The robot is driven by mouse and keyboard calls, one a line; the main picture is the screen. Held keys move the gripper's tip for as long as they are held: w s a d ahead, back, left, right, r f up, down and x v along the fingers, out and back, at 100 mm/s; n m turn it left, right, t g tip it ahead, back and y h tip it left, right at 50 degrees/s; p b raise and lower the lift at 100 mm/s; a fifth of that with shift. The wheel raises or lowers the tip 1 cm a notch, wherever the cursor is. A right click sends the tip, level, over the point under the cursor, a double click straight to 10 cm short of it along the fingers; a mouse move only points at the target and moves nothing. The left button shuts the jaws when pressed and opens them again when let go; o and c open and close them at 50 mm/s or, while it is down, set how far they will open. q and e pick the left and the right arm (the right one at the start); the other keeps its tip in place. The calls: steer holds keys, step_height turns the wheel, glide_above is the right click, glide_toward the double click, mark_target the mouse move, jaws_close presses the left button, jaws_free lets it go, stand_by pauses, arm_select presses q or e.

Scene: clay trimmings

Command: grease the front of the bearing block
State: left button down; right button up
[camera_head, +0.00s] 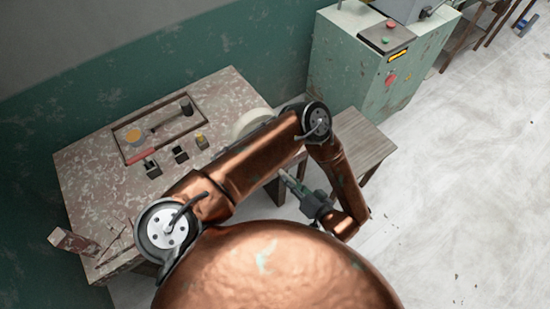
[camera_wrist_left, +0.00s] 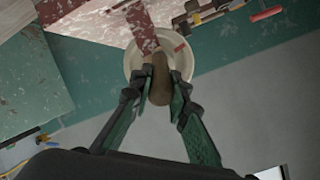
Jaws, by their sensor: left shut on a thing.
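My left gripper (camera_head: 285,176) is low beyond my copper arm, to the right of the worn table, and its grip is too small to make out there. In the left wrist view, the left gripper (camera_wrist_left: 160,92) is shut on a brown rounded handle (camera_wrist_left: 159,76). The handle shows in front of a pale round dish (camera_wrist_left: 186,62); I cannot tell whether they touch. The dish also shows by the table's right corner (camera_head: 250,118), partly hidden by my arm. I cannot pick out the bearing block for certain. My right gripper is not in view.
A green cabinet (camera_head: 345,65) stands behind.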

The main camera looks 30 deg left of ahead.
arm_select(q)
steer(key=shift+w+a, duration=0.45)
steer(key=shift+a, duration=0.7)
steer(key=shift+w+a, duration=0.5)
steer(key=shift+a, duration=0.65)
steer(key=shift+w+a, duration=0.45)
steer(key=shift+a, duration=0.7)
steer(key=shift+w+a, duration=0.35)
steer(key=shift+a, duration=0.4)
steer(key=shift+w+d+b, duration=1.15)
steer(key=shift+w+b, duration=0.15)
steer(key=shift+w, duration=1.3)
steer(key=shift+s+a+p, duration=0.4)
steer(key=shift+s+p, duration=0.1)
steer(key=shift+s, duration=0.4)
steer(key=shift+s+a+p, duration=0.4)
steer(key=shift+s+p, duration=0.1)
steer(key=shift+s, duration=0.35)
steer(key=shift+s+a+p, duration=0.4)
steer(key=shift+s+p, duration=0.1)
steer(key=shift+s, duration=0.4)
steer(key=shift+d, duration=0.1)
